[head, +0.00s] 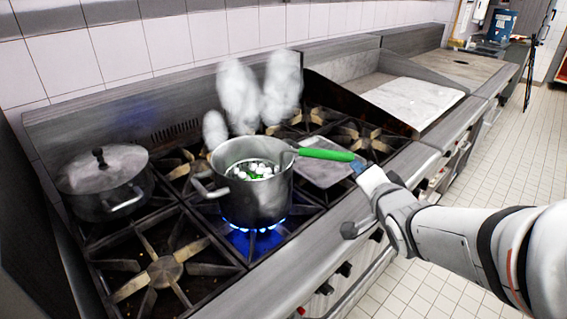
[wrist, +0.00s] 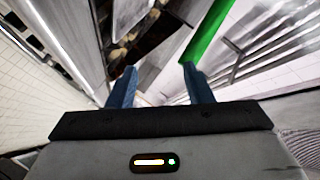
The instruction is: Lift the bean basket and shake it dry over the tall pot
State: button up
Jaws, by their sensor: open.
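The tall pot (head: 251,195) is steel and stands on a burner with a lit blue flame. The bean basket (head: 252,168) sits inside the pot's mouth, with green and white pieces in it. Its green handle (head: 326,154) sticks out to the right over the pot's rim. My gripper (head: 358,166) is just beyond the handle's right end in the head view. In the wrist view my gripper (wrist: 158,78) is open with nothing between its blue fingers. The handle (wrist: 208,38) shows there ahead of the right finger; whether they touch I cannot tell.
A lidded pot (head: 106,182) stands on the stove at the left. White steam (head: 262,92) rises behind the tall pot. A flat metal plate (head: 324,168) lies on the stove under the handle. The front burner (head: 165,271) is empty.

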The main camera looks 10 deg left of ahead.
aim_at(322, 156)
jog(key=a+y, duration=0.2)
jog(key=a+m+t+y+b, duration=0.1)
jog(key=a+y, duration=0.1)
jog(key=a+t+y, duration=0.1)
jog(key=a+y, duration=0.1)
jog(key=shift+w+a+r+m+b, duration=0.2)
jog(key=shift+a+r+m+b, duration=0.05)
jog(key=shift+a+m+b, duration=0.15)
jog(key=shift+w+a+r+p, duration=0.25)
jog(key=shift+w+p, duration=0.15)
jog(key=shift+p, duration=0.85)
jog(key=shift+w+a+p, duration=0.1)
jog(key=shift+w+p, duration=0.25)
jog(key=shift+p, duration=0.6)
jog(key=shift+w+a+f+p, duration=0.15)
jog(key=shift+w+f+p, duration=0.1)
jog(key=shift+p, duration=0.3)
jog(key=shift+w+a+r+p, duration=0.15)
jog(key=shift+w+r+p, duration=0.1)
jog(key=shift+p, duration=0.9)
jog(key=p, duration=0.4)
jog(key=shift+w+a, duration=0.25)
jog(key=shift+w, duration=0.1)
